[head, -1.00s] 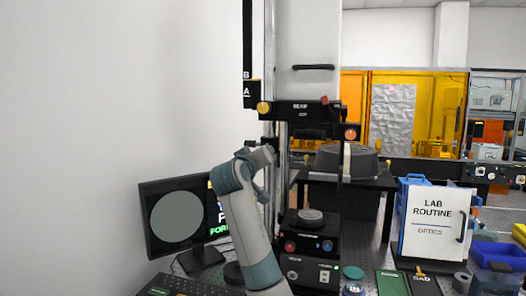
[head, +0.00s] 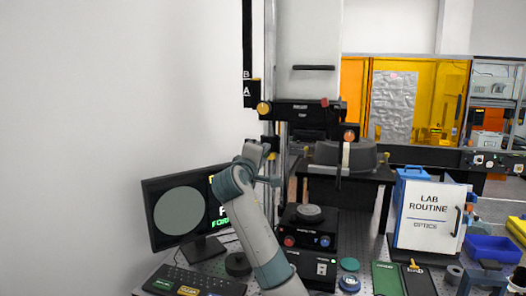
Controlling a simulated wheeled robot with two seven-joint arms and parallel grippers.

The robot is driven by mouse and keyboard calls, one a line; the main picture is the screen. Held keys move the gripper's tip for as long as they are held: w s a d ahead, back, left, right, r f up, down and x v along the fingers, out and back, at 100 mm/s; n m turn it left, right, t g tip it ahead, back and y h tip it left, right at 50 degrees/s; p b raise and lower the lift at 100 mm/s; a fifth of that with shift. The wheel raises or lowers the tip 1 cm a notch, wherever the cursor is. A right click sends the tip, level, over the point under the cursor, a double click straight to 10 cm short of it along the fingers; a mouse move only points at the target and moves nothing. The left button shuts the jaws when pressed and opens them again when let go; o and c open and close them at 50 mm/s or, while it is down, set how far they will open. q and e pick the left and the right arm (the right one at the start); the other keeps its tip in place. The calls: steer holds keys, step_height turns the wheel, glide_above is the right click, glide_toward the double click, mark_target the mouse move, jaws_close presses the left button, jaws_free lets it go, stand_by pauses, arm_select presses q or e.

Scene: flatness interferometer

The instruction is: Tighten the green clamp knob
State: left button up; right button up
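My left arm rises from the bottom edge. Its gripper (head: 266,152) is beside the tall instrument's vertical rail, below the yellow knob (head: 263,108). The fingers are small and seen from behind, so I cannot tell whether they are open or touching anything. A small yellowish-green spot (head: 272,156) shows at the fingertips; I cannot tell whether it is the green clamp knob. No other knob looks clearly green. An orange knob (head: 349,136) sits on the right of the black carriage (head: 300,113). My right gripper is not in view.
A monitor (head: 181,211) and keyboard (head: 185,283) stand left of my arm. The stage base (head: 306,241) has a red and a blue knob.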

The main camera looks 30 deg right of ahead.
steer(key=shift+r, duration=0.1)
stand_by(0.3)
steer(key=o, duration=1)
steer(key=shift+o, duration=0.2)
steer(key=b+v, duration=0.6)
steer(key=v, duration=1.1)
steer(key=shift+b, duration=0.4)
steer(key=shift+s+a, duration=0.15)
